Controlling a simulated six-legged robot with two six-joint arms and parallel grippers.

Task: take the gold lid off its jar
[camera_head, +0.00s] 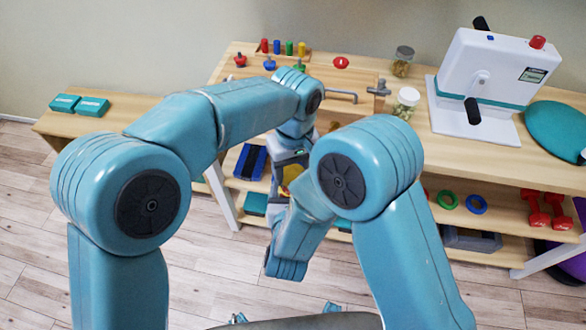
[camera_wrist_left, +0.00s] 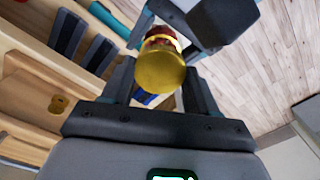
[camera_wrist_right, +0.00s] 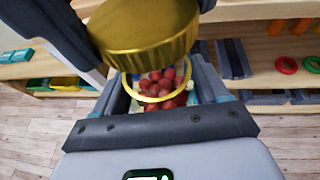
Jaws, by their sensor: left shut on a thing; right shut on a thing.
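The gold lid (camera_wrist_left: 160,68) is between the fingers of my left gripper (camera_wrist_left: 162,84), which is shut on it. The lid is large and tilted at the top of the right wrist view (camera_wrist_right: 145,35). The jar (camera_wrist_right: 165,92) has a gold-yellow rim and red contents; my right gripper (camera_wrist_right: 160,98) is shut on it. In the right wrist view the lid is apart from the jar's mouth and the red contents show through it. In the head view my left gripper (camera_head: 291,160) is in front of the shelves, with a bit of yellow by it; my right gripper is hidden behind my arm.
A wooden bench (camera_head: 450,150) holds a white crank machine (camera_head: 490,80), two other lidded jars (camera_head: 407,103) and coloured pegs (camera_head: 289,48). Shelves below hold red dumbbells (camera_head: 535,210) and a blue-black block (camera_head: 250,162). Teal boxes (camera_head: 78,104) lie on a low bench. Floor at left is free.

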